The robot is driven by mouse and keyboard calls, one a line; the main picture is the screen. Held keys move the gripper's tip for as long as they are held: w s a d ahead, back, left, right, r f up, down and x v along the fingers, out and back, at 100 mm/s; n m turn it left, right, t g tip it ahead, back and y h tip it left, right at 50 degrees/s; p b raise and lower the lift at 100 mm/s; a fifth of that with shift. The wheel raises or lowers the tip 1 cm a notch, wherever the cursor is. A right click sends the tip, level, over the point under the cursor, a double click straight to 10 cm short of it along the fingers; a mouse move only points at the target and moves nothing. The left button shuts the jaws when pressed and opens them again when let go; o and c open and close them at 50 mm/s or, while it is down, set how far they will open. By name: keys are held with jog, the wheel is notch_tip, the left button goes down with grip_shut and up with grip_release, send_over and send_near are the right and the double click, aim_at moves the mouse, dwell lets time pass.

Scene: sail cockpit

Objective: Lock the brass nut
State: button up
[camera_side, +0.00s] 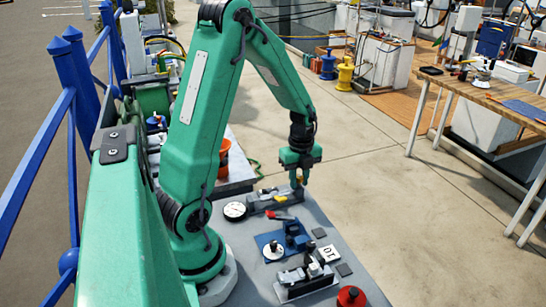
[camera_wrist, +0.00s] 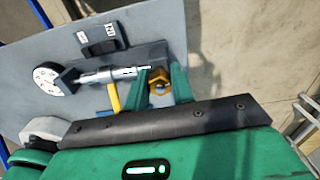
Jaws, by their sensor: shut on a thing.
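The brass nut (camera_wrist: 160,86) shows in the wrist view between the two green fingers of my gripper (camera_wrist: 161,76). The fingers stand on either side of it and are shut on it. The nut sits in line with the right end of a silver threaded shaft (camera_wrist: 118,73) on a dark fixture. In the side view my gripper (camera_side: 299,184) points down at the right end of that fixture (camera_side: 262,203). The nut is too small there to make out clearly.
A white dial (camera_wrist: 46,79) stands at the fixture's left end, and a yellow handle (camera_wrist: 114,98) is close left of my fingers. In the side view, a blue block (camera_side: 296,236), a black clamp (camera_side: 304,275) and a red knob (camera_side: 351,297) occupy the grey bench.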

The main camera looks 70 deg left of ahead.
aim_at(300, 177)
jog(key=shift+m, duration=0.3)
jog(key=m, duration=0.3)
jog(key=o, duration=0.6)
jog(key=shift+c, duration=0.2)
jog(key=shift+r, duration=3.5)
jog(key=shift+d+r, duration=0.1)
